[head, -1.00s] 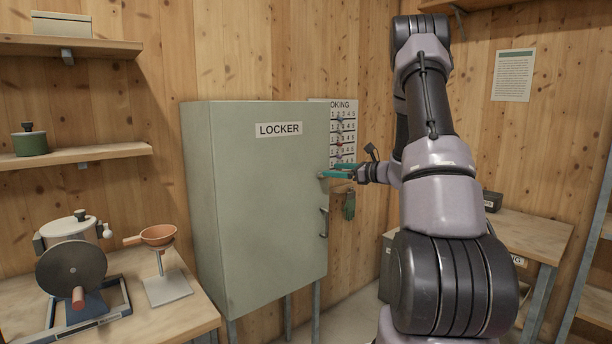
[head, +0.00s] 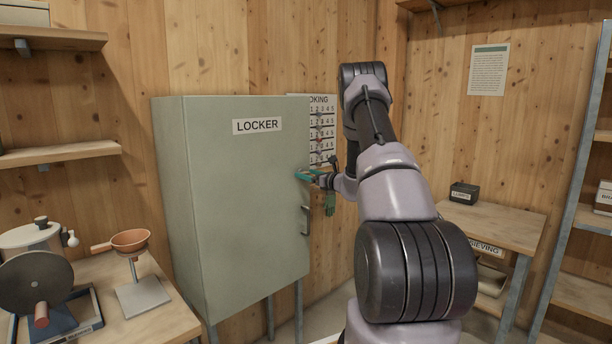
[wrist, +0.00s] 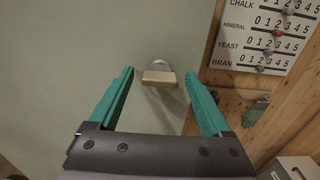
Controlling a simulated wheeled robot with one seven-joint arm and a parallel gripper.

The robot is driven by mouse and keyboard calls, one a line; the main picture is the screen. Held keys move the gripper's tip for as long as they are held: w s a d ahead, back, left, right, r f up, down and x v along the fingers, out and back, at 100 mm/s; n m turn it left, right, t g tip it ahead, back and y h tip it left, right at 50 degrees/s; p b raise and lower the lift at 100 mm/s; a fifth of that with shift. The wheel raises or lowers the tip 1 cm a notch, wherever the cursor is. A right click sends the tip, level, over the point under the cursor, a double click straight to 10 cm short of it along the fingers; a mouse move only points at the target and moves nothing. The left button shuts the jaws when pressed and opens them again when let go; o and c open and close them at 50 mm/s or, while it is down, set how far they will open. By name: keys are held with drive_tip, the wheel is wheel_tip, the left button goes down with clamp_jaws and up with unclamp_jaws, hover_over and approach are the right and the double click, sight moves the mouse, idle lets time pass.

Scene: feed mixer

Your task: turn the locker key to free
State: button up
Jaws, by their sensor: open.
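The grey-green locker (head: 235,190) stands shut, with a LOCKER label on its door. In the wrist view, a small brass-coloured key head (wrist: 160,77) sticks out from a round grey lock plate (wrist: 163,66) on the locker door (wrist: 100,40). The key head looks roughly level and lies between my teal fingertips, with a gap on both sides. My gripper (wrist: 159,75) is open and empty. In the head view my gripper (head: 306,175) is at the door's right edge, above the door handle (head: 305,220); the key is too small or hidden there.
A marking chart (head: 321,130) with coloured pegs hangs on the wall right of the locker. A green item (head: 330,203) hangs below it. A bench with a grinder (head: 40,280) and an orange funnel (head: 131,241) stands at left. A wooden table (head: 495,225) stands at right.

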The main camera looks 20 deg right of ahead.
drive_tip(key=shift+w+a, duration=0.2)
drive_tip(key=shift+w, duration=0.25)
drive_tip(key=shift+c, duration=0.3)
clamp_jaws()
